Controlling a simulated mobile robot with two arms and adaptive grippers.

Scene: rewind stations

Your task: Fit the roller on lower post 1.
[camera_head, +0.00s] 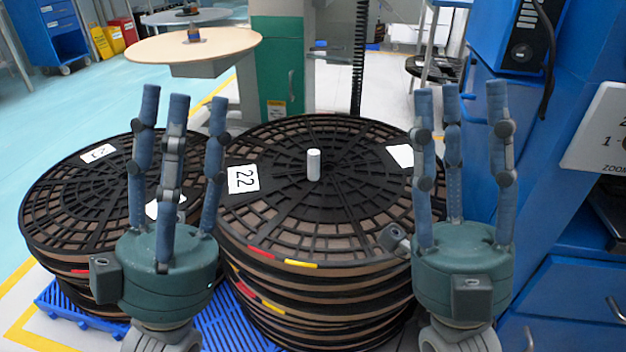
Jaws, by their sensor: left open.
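A small white cylinder (313,164), which looks like the roller, stands upright near the middle of the top reel in the central stack. My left gripper (181,98) is open and empty, its fingers pointing up in front of the left stack and the left side of the central one. My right gripper (452,90) is also open and empty, its fingers up at the right edge of the central stack. Both grippers are apart from the cylinder, one on each side of it. I cannot make out lower post 1 in this view.
The central stack of black reels (330,245) and a left stack (65,205) stand close together, with a blue pallet (235,325) below. A blue machine (575,170) with a numbered sign (603,135) rises at right. A round tabletop (195,46) stands behind.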

